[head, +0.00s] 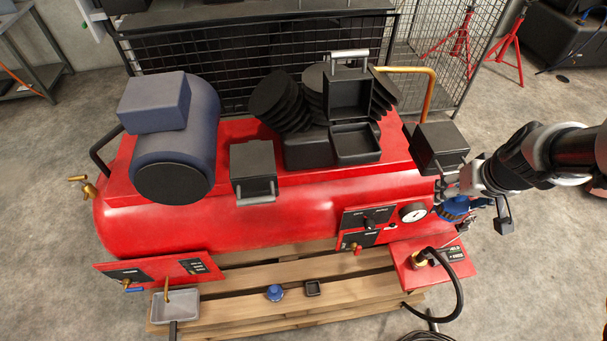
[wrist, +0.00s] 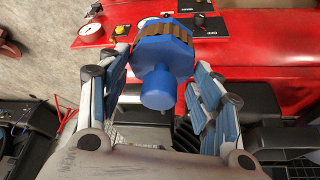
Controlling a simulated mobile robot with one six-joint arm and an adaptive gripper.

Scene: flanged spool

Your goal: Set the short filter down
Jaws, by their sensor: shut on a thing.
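The short filter appears to be the blue part with a brown pleated band (wrist: 165,47) in the wrist view. Its blue round stub points toward the camera. My gripper (wrist: 162,63) is shut on it, with a finger on either side.
The red compressor (head: 300,205) stands on a wooden pallet (head: 240,310). A black box (head: 438,145) is close behind my gripper. A red panel with a black hose (head: 460,290) lies just in front.

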